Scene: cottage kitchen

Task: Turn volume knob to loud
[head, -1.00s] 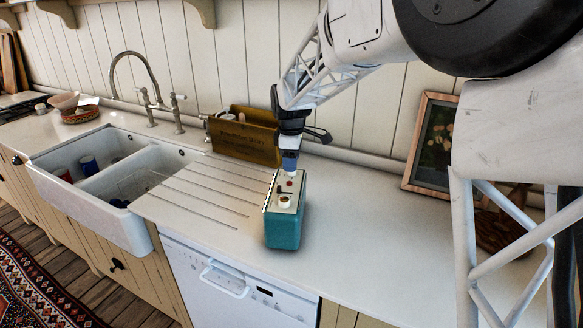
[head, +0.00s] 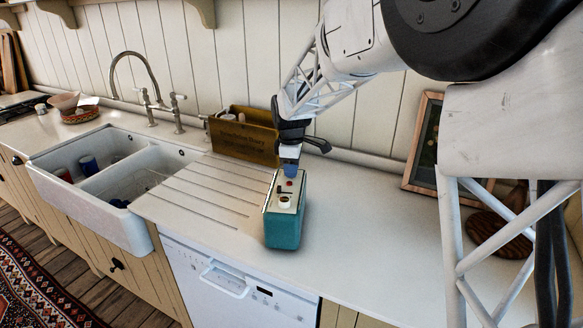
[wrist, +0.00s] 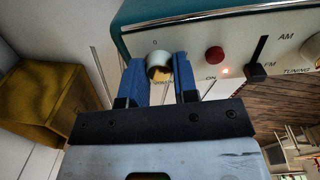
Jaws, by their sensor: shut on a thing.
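A teal radio (head: 284,226) with a cream control panel stands on the counter, just right of the grooved drainboard. In the wrist view, the radio (wrist: 125,22) shows a cream round knob (wrist: 159,60) below a "0" mark, a red button and an AM/FM slider. My gripper (wrist: 160,76) has its blue fingers on either side of this knob, shut on it. In the head view, my gripper (head: 290,171) reaches down to the far end of the radio's panel. The fingers hide part of the knob's lettering, and I cannot read its setting.
A brown wooden box (head: 243,138) stands behind the radio, close left of my gripper. A white double sink (head: 100,183) lies to the left. A picture frame (head: 422,143) leans on the wall at right.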

